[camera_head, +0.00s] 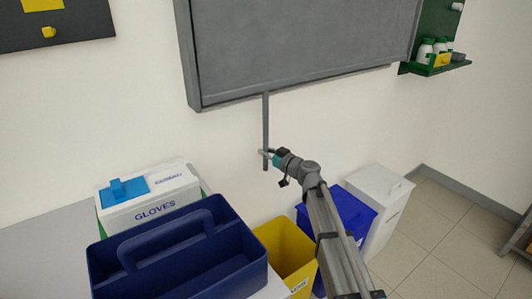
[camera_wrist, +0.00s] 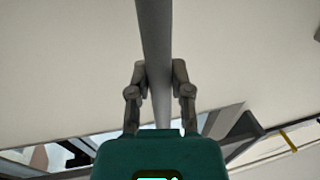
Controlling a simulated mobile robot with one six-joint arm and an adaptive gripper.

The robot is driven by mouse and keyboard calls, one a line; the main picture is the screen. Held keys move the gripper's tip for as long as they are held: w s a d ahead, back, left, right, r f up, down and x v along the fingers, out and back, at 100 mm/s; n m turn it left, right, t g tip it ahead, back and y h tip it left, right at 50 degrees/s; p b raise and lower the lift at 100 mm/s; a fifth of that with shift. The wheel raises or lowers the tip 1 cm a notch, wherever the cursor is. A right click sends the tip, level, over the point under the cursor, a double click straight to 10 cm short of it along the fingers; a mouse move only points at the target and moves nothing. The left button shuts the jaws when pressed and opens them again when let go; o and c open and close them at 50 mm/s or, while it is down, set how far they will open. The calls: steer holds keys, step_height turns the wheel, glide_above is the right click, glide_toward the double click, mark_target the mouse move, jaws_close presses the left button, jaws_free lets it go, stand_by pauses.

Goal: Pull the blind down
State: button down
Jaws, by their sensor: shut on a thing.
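The grey blind (camera_head: 300,45) hangs on the wall at the top middle of the head view, its lower bar tilted in the picture. A thin grey pull rod (camera_head: 266,125) hangs from its lower edge. My gripper (camera_head: 266,154) is at the lower part of the rod, with a short end of the rod showing below it. In the wrist view the rod (camera_wrist: 154,45) runs down between the two fingers of my gripper (camera_wrist: 159,78), which are shut on it from both sides. The window behind the blind is hidden.
Below stand a dark blue caddy (camera_head: 180,255), a white gloves box (camera_head: 150,200), a yellow bin (camera_head: 285,252), a blue bin (camera_head: 350,212) and a white bin (camera_head: 382,195). A green shelf (camera_head: 436,66) with bottles is at the right. The wall below the blind is bare.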

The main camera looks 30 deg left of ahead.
steer(key=shift+s+f, duration=0.1)
steer(key=shift+f, duration=0.1)
steer(key=c, duration=0.5)
jaws_free()
steer(key=shift+c, duration=0.2)
steer(key=s+d, duration=0.2)
steer(key=d, duration=0.9)
steer(key=shift+d, duration=0.4)
steer(key=shift+s, duration=0.1)
